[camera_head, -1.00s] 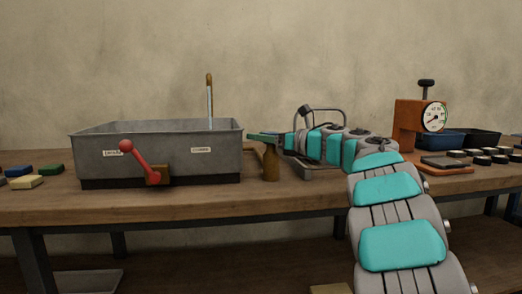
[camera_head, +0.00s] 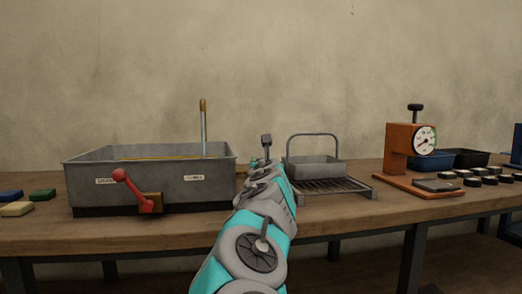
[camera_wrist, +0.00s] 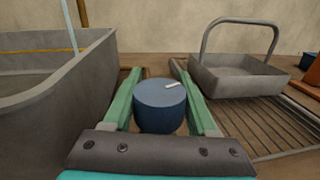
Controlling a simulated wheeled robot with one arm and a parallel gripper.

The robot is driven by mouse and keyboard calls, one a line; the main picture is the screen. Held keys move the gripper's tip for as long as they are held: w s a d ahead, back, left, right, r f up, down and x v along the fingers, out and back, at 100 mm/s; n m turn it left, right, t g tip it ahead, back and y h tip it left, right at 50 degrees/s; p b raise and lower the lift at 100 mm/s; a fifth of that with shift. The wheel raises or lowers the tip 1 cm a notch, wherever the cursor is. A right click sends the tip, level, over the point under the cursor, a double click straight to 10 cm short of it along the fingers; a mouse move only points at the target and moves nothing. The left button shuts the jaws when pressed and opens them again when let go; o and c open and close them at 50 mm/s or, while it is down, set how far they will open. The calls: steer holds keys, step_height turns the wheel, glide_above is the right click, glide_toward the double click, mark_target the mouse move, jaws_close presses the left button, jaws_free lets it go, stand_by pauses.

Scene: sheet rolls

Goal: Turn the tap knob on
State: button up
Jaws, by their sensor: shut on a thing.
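The tap knob (camera_wrist: 161,104) is a dark blue cylinder with a short white mark on top. It stands between the two green fingers of my gripper (camera_wrist: 161,98) in the wrist view, and the gripper is shut on it. In the head view my arm hides the knob and most of the gripper, right of the grey basin (camera_head: 90,183).
A red lever (camera_head: 131,187) is on the basin's front between two labels. A grey handled tray (camera_head: 315,170) on a slatted rack (camera_head: 330,189) stands close right of the gripper. An orange gauge press (camera_head: 396,150) is farther right. Coloured blocks (camera_head: 17,209) lie at left.

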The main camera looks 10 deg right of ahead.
steer(key=m+g+h+p, duration=0.1)
steer(key=m+h+p, duration=0.1)
steer(key=h+p, duration=0.1)
steer(key=d+m+g+h+p, duration=0.1)
steer(key=m+h+p, duration=0.1)
steer(key=h+p, duration=0.2)
steer(key=shift+s+m+g, duration=0.2)
steer(key=shift+m+g, duration=0.1)
steer(key=shift+m, duration=0.1)
steer(key=shift+s+d+m+h+p, duration=0.1)
steer(key=shift+d+m+h+p, duration=0.1)
steer(key=shift+m+h+p, duration=0.15)
steer(key=o, duration=1.4)
steer(key=shift+c, duration=0.2)
